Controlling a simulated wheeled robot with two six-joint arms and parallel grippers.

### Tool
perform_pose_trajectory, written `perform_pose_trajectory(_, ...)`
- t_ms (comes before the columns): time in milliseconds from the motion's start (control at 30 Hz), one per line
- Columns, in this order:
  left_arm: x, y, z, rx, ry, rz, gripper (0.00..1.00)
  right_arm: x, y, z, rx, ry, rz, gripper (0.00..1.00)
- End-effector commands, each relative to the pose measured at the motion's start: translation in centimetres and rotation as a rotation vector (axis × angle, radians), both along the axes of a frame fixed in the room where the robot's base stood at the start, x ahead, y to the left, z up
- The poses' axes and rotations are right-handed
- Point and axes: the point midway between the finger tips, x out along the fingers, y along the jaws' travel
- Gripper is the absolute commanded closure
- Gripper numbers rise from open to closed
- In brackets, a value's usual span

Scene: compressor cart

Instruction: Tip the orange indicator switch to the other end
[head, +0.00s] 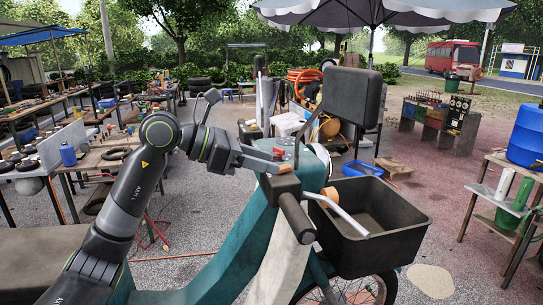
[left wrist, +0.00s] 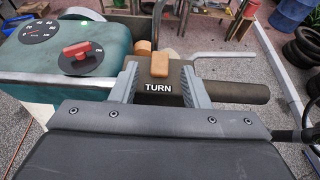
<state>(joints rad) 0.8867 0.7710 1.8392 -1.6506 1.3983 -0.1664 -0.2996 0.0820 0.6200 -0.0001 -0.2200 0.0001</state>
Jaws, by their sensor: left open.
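The orange indicator switch (left wrist: 160,65) sits on a dark housing marked TURN on the handlebar, in the middle of the left wrist view. In the head view it is a small orange patch (head: 285,168) at the tip of my left gripper. I cannot tell which end it is tipped to. My left gripper (left wrist: 161,78) is open, with one grey finger on each side of the switch and housing. I see a gap between the fingers and the switch, and cannot tell whether they touch the housing. In the head view the left gripper (head: 272,160) reaches in from the left. My right gripper is not in view.
The black handlebar grip (left wrist: 235,92) and a silver lever (left wrist: 222,56) lie right of the switch. A red knob (left wrist: 80,50) and a dial (left wrist: 38,30) sit on the teal panel to its left. A black basket (head: 400,246) and a dark upright panel (head: 353,97) stand beyond.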

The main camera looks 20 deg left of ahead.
Motion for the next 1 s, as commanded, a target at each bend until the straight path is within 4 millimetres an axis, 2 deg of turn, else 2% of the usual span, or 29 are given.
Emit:
perform_pose_trajectory(200,1.0,-1.4,-0.6,-0.003,0.002,-0.001,0.58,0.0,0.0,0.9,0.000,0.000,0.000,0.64)
perform_pose_trajectory(600,1.2,-1.7,-0.9,0.000,0.000,0.001,0.58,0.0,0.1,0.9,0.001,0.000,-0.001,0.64)
perform_pose_trajectory(933,1.2,-1.7,-0.9,0.000,0.000,0.001,1.00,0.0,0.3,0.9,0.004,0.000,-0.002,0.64)
perform_pose_trajectory(1000,1.2,-1.7,-0.9,0.001,0.001,0.001,1.00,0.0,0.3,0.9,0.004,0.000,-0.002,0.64)
